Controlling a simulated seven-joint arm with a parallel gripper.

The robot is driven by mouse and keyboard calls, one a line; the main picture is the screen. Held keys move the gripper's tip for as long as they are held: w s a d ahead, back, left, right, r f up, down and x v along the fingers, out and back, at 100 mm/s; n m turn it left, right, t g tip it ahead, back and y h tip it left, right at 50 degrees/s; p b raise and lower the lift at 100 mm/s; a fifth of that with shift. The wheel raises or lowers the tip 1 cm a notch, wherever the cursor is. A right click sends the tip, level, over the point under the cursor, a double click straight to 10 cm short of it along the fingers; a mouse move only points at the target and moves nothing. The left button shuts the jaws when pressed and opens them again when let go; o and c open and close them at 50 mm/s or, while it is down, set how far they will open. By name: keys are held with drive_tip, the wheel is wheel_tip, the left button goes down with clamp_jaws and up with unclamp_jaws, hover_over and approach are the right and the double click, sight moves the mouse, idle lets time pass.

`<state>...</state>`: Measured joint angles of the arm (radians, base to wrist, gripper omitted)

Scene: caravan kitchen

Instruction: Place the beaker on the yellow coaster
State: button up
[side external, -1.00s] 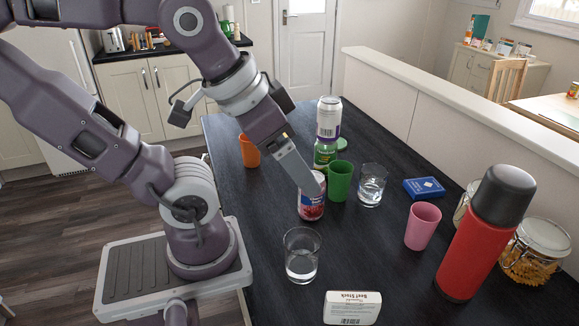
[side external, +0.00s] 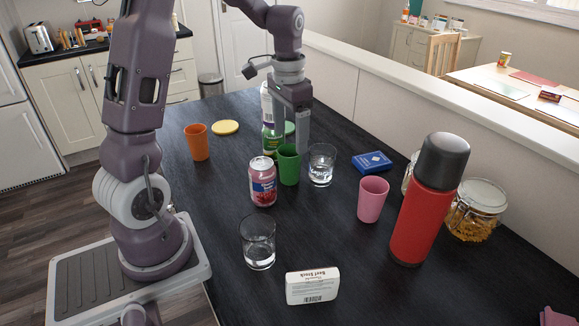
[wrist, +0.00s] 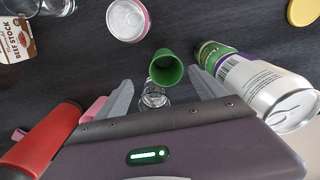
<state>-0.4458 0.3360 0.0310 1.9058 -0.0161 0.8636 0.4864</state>
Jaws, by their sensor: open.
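The yellow coaster (side external: 225,127) lies bare at the far left of the table; its edge shows in the wrist view (wrist: 304,12). Three plastic beakers stand upright: green (side external: 289,166), orange (side external: 196,142) left of the coaster, and pink (side external: 372,200) at right. The pictures do not show which is meant. My gripper (side external: 291,142) points down, open, behind the green beaker and beside the stacked cans. In the wrist view the green beaker (wrist: 166,68) shows between the fingertips, apparently apart from them.
A white can (side external: 266,100) stands on a green can (side external: 270,140), close to my gripper. A glass (side external: 321,165) and a pink can (side external: 263,183) flank the green beaker. A red flask (side external: 426,210) stands right; a green coaster lies behind the cans, partly hidden.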

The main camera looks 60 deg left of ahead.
sight(290, 161)
drive_tip(key=f, duration=0.6)
drive_tip(key=a+f, duration=0.1)
drive_tip(key=f, duration=0.2)
drive_tip(key=shift+w+a+f, duration=0.1)
drive_tip(key=shift+w+f, duration=0.05)
drive_tip(key=shift+w, duration=0.15)
drive_tip(key=c, duration=1.6)
